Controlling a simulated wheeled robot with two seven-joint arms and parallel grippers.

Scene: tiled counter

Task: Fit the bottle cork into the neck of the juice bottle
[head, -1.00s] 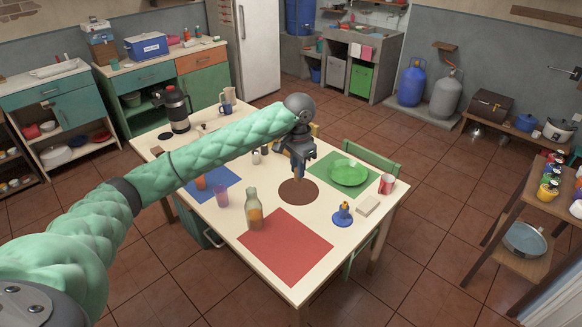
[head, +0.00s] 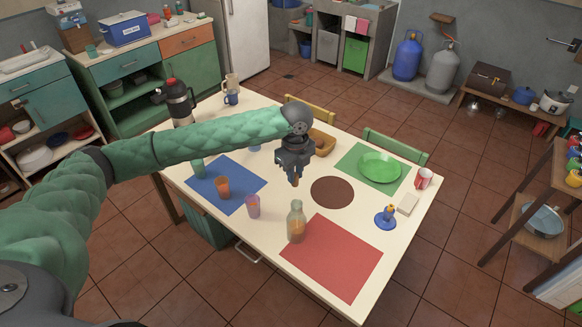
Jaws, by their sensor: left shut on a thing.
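My left gripper (head: 295,178) points down above the table, behind and above the bottle in the head view. It is shut on the small brown bottle cork (head: 295,183), whose lower end shows below the fingers. The cork is apart from the bottle neck. My right gripper is not in view.
The red mat (head: 331,258) and brown round mat (head: 332,192) are bare. A purple cup (head: 253,206) and orange cup (head: 222,188) stand left of the bottle. A brown basket (head: 323,143) is behind the gripper. A blue candle holder (head: 385,218) stands at right.

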